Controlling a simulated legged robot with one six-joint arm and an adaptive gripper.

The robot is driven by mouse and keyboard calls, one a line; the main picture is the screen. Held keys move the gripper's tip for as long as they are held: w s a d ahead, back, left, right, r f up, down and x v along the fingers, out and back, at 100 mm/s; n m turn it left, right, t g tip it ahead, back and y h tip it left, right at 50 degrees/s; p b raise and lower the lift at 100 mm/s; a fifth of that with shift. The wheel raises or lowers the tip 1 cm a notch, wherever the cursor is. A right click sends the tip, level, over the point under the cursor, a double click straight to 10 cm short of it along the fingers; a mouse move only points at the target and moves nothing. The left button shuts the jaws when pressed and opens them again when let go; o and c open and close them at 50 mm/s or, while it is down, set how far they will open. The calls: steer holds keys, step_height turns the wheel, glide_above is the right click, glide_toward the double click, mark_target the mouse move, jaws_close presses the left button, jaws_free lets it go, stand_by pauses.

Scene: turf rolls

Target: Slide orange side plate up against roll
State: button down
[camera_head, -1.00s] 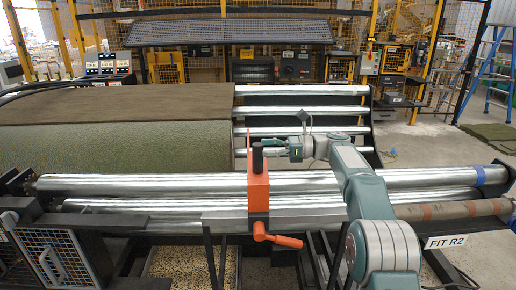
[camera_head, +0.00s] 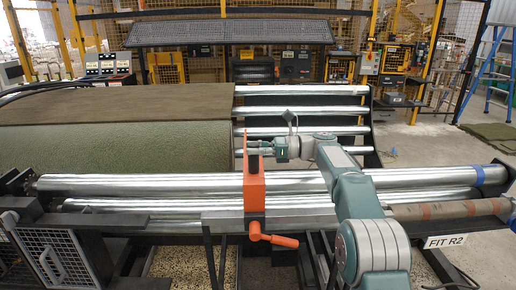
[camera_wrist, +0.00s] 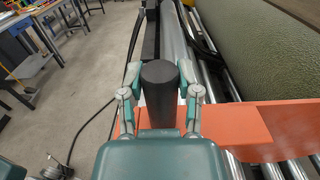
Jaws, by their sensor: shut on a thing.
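The orange side plate (camera_head: 254,187) stands upright across the shiny rollers in the head view, with an orange handle (camera_head: 279,240) low on its front. My gripper (camera_head: 251,147) is at the plate's top. In the wrist view my gripper (camera_wrist: 159,88) is shut on the plate's dark upright knob (camera_wrist: 160,105), one finger on each side, and the plate (camera_wrist: 245,128) shows to the right. The green turf roll (camera_head: 115,148) lies to the left behind the front rollers; its right end is close to the plate. Whether they touch is hard to tell.
Shiny rollers (camera_head: 300,108) fill the bed right of the roll. A black bar (camera_head: 140,223) runs along the front, with a mesh box (camera_head: 52,262) at left. A "FIT R2" label (camera_head: 445,241) is at front right. A dark cable lies on the floor in the wrist view.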

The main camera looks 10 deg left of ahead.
steer(key=x, duration=0.7)
steer(key=shift+a, duration=0.2)
steer(key=shift+c, duration=1.5)
jaws_free()
steer(key=shift+w, duration=0.1)
steer(key=shift+a, duration=0.15)
steer(key=v, duration=1.2)
steer(key=shift+f, duration=0.1)
